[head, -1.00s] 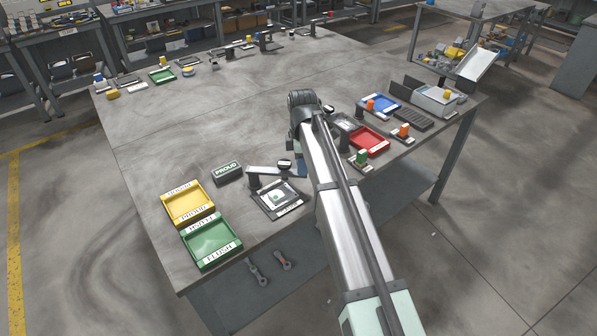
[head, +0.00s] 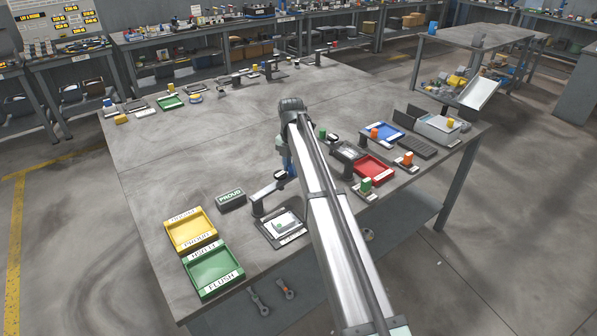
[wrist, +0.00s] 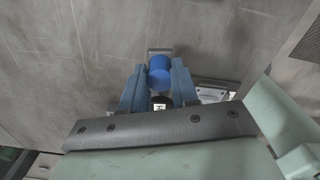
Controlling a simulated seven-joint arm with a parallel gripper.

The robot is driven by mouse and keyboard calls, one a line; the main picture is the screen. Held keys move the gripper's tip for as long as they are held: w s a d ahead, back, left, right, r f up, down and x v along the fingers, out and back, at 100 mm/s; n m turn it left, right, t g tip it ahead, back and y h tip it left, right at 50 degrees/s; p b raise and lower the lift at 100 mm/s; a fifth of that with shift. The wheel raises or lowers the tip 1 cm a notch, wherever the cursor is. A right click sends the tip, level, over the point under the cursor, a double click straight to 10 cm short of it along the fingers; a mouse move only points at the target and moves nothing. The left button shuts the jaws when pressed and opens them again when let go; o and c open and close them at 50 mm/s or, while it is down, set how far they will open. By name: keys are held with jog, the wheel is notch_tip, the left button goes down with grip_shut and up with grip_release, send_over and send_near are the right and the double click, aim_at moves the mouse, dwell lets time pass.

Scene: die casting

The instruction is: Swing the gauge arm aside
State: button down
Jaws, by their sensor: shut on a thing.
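The gauge arm (head: 268,192) is a grey bar on a dark post beside a fixture plate (head: 282,228) with a light part on it. The bar now points away toward the back, off the plate's middle, with a dark round piece near its far end. My gripper (wrist: 159,88) has blue fingers on either side of a blue cylindrical knob (wrist: 159,72) and is shut on it. In the head view my gripper (head: 289,171) is at the bar's far end, partly hidden by my own arm. The knob is hidden there.
The table's middle is bare.

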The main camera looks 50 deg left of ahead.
jog(key=shift+s+a+n, duration=0.2)
jog(key=shift+a+n, duration=0.35)
jog(key=shift+a, duration=0.15)
jog(key=shift+s+a+n, duration=0.2)
jog(key=shift+a+n, duration=0.35)
jog(key=shift+a, duration=0.2)
jog(key=c, duration=0.8)
grip_release()
jog(key=shift+c, duration=0.2)
notch_tip(320, 180, up, 14)
jog(key=shift+f, duration=0.15)
